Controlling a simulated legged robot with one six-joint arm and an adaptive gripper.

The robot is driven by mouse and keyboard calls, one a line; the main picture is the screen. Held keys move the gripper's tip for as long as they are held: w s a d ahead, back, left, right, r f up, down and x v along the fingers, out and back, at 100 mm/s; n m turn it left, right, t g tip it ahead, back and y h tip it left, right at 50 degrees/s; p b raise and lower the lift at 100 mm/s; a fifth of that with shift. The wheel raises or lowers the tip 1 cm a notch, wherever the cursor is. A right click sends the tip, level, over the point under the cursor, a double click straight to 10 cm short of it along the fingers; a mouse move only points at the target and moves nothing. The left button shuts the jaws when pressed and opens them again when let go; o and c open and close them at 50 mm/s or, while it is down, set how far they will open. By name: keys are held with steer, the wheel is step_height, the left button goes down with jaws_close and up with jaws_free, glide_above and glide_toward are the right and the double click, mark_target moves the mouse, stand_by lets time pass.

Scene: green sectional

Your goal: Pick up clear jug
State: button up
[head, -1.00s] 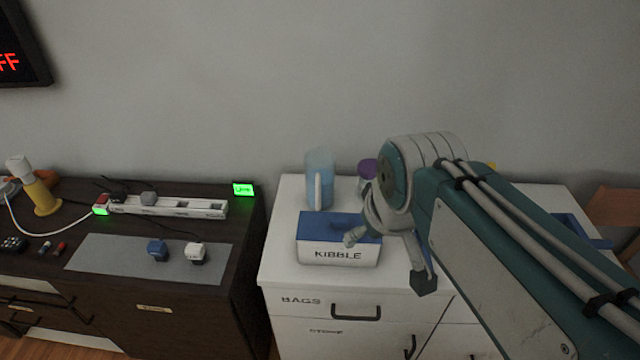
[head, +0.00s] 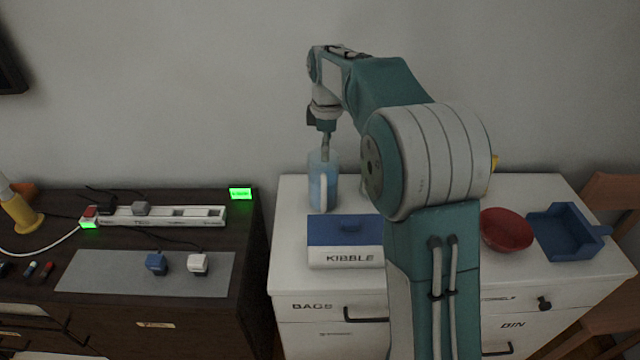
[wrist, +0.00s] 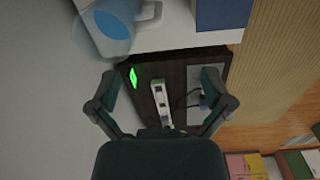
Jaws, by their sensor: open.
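The clear jug (head: 323,186), with blue contents and a pale handle facing forward, stands upright at the back left of the white cabinet's top (head: 292,230). My gripper (head: 326,145) points down at the jug's top in the head view; its fingers are small and partly hidden there. In the wrist view my gripper (wrist: 159,77) is open with nothing held between its fingers. The jug (wrist: 110,25) shows at the upper left of that view, beyond the left fingertip and not between the fingers. I cannot tell whether a finger touches the rim.
A blue-lidded KIBBLE box (head: 345,255) stands just in front of the jug. A red bowl (head: 506,230) and a blue tray (head: 566,232) lie to the right. A dark cabinet with a power strip (head: 165,215) stands to the left. My arm hides the cabinet's middle.

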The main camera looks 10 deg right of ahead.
mark_target(323, 179)
steer(key=shift+w+f+n, duration=0.5)
steer(key=shift+w+f, duration=0.55)
steer(key=shift+w, duration=0.1)
steer(key=shift+w+f, duration=0.15)
steer(key=shift+f, duration=0.1)
steer(key=f, duration=0.4)
steer(key=shift+d+f, duration=0.2)
steer(key=shift+f, duration=0.15)
steer(key=f, duration=0.5)
steer(key=shift+a, duration=0.25)
steer(key=shift+f, duration=0.45)
steer(key=c, duration=1.3)
